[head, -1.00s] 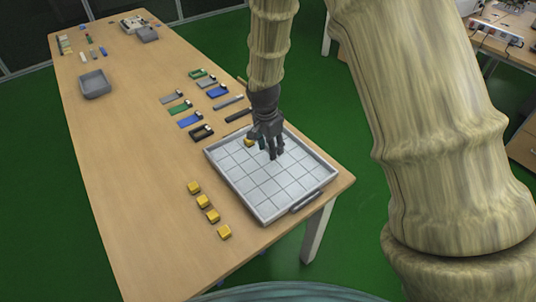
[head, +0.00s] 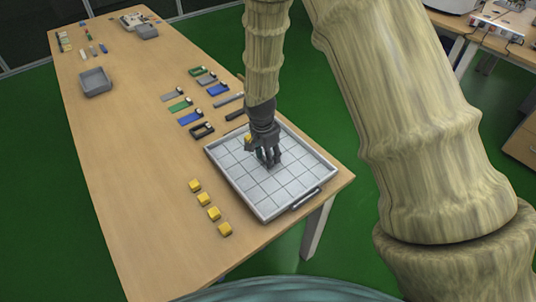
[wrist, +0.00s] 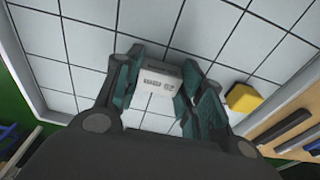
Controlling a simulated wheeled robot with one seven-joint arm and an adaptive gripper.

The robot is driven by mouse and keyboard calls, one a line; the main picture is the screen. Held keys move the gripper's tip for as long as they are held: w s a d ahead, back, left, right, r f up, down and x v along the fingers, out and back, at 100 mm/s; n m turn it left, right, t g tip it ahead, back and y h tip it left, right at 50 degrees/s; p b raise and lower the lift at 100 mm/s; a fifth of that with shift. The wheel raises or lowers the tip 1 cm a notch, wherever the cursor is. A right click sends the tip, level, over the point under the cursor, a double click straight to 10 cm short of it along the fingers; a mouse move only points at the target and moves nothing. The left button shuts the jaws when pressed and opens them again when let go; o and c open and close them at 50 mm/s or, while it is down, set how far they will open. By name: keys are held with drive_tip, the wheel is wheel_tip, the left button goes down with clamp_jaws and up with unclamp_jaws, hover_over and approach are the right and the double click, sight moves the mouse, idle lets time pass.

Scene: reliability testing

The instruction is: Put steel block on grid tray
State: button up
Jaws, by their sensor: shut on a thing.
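The grid tray (head: 262,193) is a pale square tray with a raised rim and dark grid lines, near the right end of the table. My gripper (head: 270,163) is over the tray, toward its far side, fingers pointing down. In the wrist view my gripper (wrist: 165,85) is shut on the steel block (wrist: 159,80), a light grey block with small dark print on its face. The block is hidden by the fingers in the head view. I cannot tell whether it touches the tray. A yellow block (wrist: 243,98) lies in the tray beside the fingers.
Several yellow blocks (head: 209,206) stand in a row on the table left of the tray. Green, blue, grey and black parts (head: 201,130) lie beyond the tray. A grey bin (head: 95,82) stands farther back. Most of the grid is bare.

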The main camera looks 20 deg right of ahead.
drive_tip(key=o, duration=1.2)
drive_tip(key=shift+f, duration=0.1)
drive_tip(key=shift+c, duration=0.2)
wheel_tip(320, 180, up, 12)
drive_tip(key=a+b, duration=0.1)
drive_tip(key=shift+s+a+b, duration=0.2)
drive_tip(key=shift+s+b, duration=0.05)
drive_tip(key=shift+b, duration=0.05)
